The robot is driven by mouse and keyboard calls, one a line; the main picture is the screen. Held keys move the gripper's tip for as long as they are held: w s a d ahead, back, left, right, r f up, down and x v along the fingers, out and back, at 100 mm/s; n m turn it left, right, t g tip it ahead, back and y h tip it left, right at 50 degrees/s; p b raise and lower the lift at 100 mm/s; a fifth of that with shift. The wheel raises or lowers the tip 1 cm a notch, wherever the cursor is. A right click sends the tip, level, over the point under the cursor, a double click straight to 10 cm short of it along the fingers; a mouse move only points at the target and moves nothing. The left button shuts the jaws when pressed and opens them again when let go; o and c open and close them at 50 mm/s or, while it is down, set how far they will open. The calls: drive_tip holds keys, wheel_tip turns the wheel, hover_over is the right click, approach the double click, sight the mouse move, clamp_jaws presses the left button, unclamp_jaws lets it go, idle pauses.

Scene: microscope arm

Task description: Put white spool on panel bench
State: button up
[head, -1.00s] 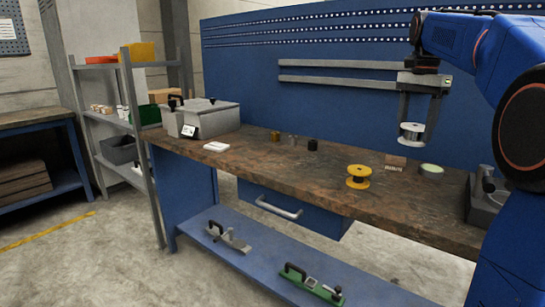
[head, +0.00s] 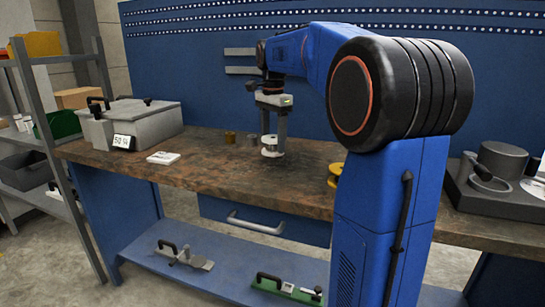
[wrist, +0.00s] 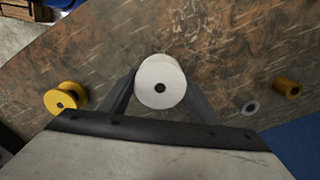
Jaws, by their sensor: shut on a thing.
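The white spool (head: 272,146) is upright between the fingers of my gripper (head: 271,141), which is shut on it. In the wrist view, the spool's round white end with a dark hole (wrist: 160,88) faces the camera between the two fingers. The panel bench has a worn brown top (head: 215,172) and a blue back panel (head: 190,65). The spool is over the middle of the top, low down. I cannot tell whether it touches the surface.
A yellow spool (wrist: 66,98) stands on the bench, partly hidden by my arm in the head view. A grey box (head: 140,124) is at left, a grey device (head: 500,168) at right.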

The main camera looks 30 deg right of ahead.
sight(274, 154)
drive_tip(key=shift+f, duration=2.6)
drive_tip(key=shift+f, duration=0.15)
drive_tip(key=o, duration=1.2)
drive_tip(key=shift+d, duration=0.1)
wheel_tip(274, 154, up, 12)
drive_tip(key=shift+r, duration=0.15)
